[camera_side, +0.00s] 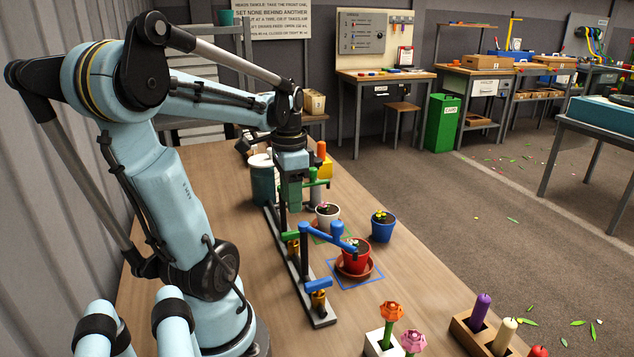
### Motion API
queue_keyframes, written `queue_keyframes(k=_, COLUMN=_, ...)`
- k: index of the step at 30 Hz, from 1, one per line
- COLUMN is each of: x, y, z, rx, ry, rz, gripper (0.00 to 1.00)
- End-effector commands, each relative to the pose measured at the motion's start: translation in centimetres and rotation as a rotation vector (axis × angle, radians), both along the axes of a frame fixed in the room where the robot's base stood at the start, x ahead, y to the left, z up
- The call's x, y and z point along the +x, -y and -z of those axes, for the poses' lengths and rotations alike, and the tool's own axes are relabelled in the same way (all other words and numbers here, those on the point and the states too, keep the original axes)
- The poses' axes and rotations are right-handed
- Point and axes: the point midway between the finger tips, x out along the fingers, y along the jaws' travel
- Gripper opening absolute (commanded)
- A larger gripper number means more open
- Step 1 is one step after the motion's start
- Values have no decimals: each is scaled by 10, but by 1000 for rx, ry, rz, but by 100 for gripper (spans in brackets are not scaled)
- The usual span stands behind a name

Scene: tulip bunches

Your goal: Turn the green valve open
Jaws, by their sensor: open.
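The green valve's lever handle (291,236) sits on a brass body on the dark rail, pointing left, and is partly hidden. A green spout (318,184) stands behind it and reaches right, above a white pot (327,215) with a small plant. My gripper (284,208) points down, just above and behind the green handle. Its jaws are open, and I see nothing held. Whether a finger touches the handle cannot be told. The blue valve handle (318,285) is nearer on the same rail. Its blue spout (325,230) reaches over a red pot (355,254).
The red pot stands on a saucer inside a blue outline. A blue pot (383,227) stands to the right. A dark tank (262,180) is behind the rail. Flowers in a white block (380,347) and a candle holder (485,335) are at the front.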

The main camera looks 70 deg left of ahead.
Motion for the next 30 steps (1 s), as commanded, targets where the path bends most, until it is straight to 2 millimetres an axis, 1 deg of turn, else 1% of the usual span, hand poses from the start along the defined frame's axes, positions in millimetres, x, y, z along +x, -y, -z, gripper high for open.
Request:
queue_keyframes(k=1, x=0, y=0, z=7, rx=0, ry=0, rz=0, gripper=40)
queue_keyframes(k=6, x=0, y=0, z=30, rx=1, ry=1, rz=0, gripper=40)
queue_keyframes(k=15, x=0, y=0, z=63, rx=1, ry=1, rz=0, gripper=40)
queue_keyframes(k=21, x=0, y=0, z=75, rx=1, ry=1, rz=0, gripper=40)
queue_keyframes(k=30, x=0, y=0, z=78, rx=1, ry=1, rz=0, gripper=40)
